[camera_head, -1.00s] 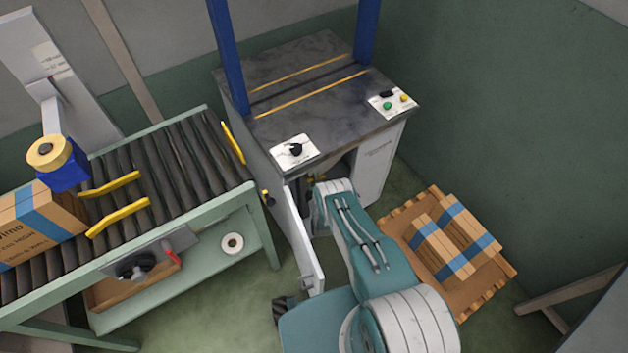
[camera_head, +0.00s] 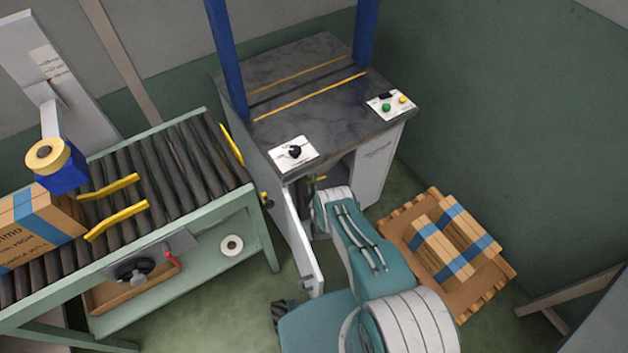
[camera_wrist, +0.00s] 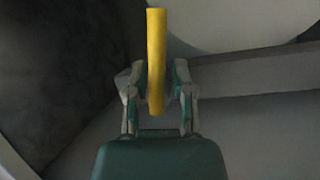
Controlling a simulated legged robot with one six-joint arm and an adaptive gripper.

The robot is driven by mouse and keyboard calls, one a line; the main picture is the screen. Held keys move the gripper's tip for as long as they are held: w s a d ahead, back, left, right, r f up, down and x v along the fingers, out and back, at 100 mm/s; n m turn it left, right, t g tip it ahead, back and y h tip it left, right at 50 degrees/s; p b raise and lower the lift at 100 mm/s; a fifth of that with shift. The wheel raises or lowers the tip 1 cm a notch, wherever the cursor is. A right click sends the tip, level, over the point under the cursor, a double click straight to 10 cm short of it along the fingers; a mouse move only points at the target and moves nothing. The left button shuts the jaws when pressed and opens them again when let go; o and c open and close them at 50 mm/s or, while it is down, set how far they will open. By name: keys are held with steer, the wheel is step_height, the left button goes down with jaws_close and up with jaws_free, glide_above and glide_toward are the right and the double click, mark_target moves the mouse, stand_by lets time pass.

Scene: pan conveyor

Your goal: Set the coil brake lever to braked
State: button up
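In the wrist view a yellow lever bar (camera_wrist: 157,45) stands upright in the picture between the two fingers of my gripper (camera_wrist: 158,82). The fingers are close together on both sides of the bar and appear shut on it. In the head view a small yellow piece (camera_head: 319,178) shows inside the open bay of the dark-topped machine (camera_head: 330,100), just beyond my arm. My gripper is hidden there by the arm and the machine. No marking for the lever's braked position can be read.
An open white door (camera_head: 303,245) stands left of my arm. A roller conveyor (camera_head: 150,160) with a carton (camera_head: 40,225) is at the left. A pallet (camera_head: 400,235) with strapped packs lies on the right. A panel with a black knob (camera_head: 294,152) is on the machine's top.

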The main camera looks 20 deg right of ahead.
steer(key=shift+s+d, duration=0.1)
stand_by(0.3)
steer(key=s+a+f, duration=0.1)
steer(key=s, duration=1)
steer(key=shift+s+a+f, duration=0.2)
steer(key=shift+s+a, duration=0.05)
steer(key=shift+s, duration=0.05)
